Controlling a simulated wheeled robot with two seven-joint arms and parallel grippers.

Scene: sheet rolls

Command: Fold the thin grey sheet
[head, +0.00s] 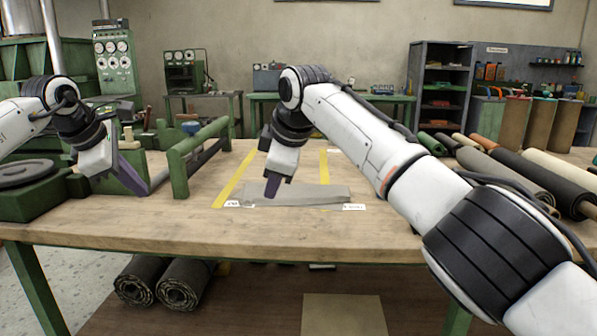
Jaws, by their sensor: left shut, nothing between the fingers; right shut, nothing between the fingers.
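The thin grey sheet (318,195) lies on the wooden table between two yellow lines, near the front edge. It shows as a narrow strip, wider left to right than front to back; part of it is hidden behind my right gripper. My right gripper (271,190) is shut and empty, pointing down at the left part of the sheet; I cannot tell whether it touches it. My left gripper (142,188) is shut and empty at the left, beside the green frame and away from the sheet.
A green frame (180,170) stands on the table between my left gripper and the sheet. Several rolls (530,172) lie at the right. Small white labels (354,207) sit by the yellow lines (233,177). Two dark rolls (180,284) lie below the table.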

